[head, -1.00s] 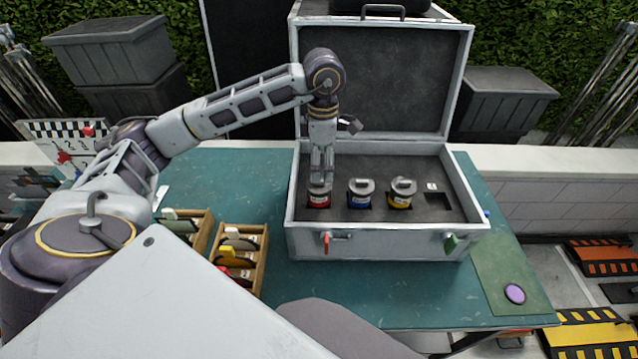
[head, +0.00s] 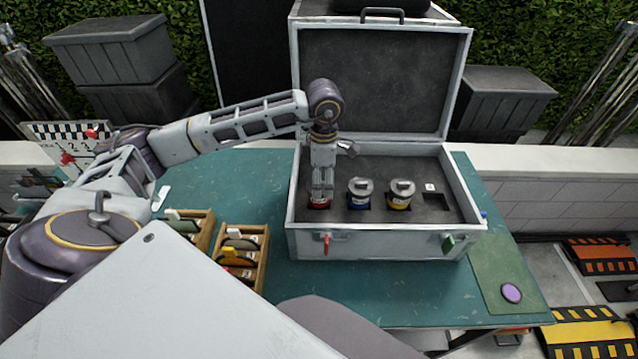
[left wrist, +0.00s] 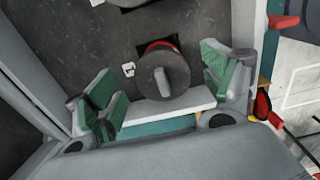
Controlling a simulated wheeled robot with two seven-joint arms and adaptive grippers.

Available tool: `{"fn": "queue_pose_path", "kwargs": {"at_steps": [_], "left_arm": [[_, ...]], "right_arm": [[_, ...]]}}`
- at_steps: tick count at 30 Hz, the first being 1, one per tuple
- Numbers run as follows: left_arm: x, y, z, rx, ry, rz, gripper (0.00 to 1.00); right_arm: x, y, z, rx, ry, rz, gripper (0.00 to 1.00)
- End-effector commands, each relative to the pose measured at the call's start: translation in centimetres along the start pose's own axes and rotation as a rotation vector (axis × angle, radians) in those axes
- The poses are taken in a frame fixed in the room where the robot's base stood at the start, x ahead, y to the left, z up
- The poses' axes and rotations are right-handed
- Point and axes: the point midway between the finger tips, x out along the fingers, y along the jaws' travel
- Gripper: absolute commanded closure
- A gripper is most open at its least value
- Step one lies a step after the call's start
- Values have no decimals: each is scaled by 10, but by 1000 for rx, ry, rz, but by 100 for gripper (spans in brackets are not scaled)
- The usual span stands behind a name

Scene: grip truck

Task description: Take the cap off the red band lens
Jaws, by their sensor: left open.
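The red band lens (head: 319,203) stands upright in the left slot of the open case (head: 377,241). In the left wrist view its grey cap (left wrist: 164,76) with a raised ridge covers its top, and a little red (left wrist: 158,46) shows at the edge. My left gripper (head: 321,192) is directly above it, pointing down. In the left wrist view the open green-padded fingers (left wrist: 161,87) stand on either side of the cap, apart from it. The gripper hides most of the cap in the head view. My right gripper is not in view.
A blue band lens (head: 360,194) and a yellow band lens (head: 401,194), both capped, stand to the right, then an empty slot (head: 437,202). Wooden racks (head: 241,258) stand left of the case. A green mat with a purple disc (head: 512,293) lies right.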

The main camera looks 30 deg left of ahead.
Motion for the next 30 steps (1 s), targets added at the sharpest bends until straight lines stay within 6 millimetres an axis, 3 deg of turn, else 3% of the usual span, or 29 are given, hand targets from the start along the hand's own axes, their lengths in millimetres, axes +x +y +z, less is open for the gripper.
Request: {"fn": "queue_pose_path", "kwargs": {"at_steps": [15,30], "left_arm": [[3,0,0,0,0,0,18],[3,0,0,-1,1,0,80]], "right_arm": [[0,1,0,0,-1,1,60],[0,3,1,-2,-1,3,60]]}}
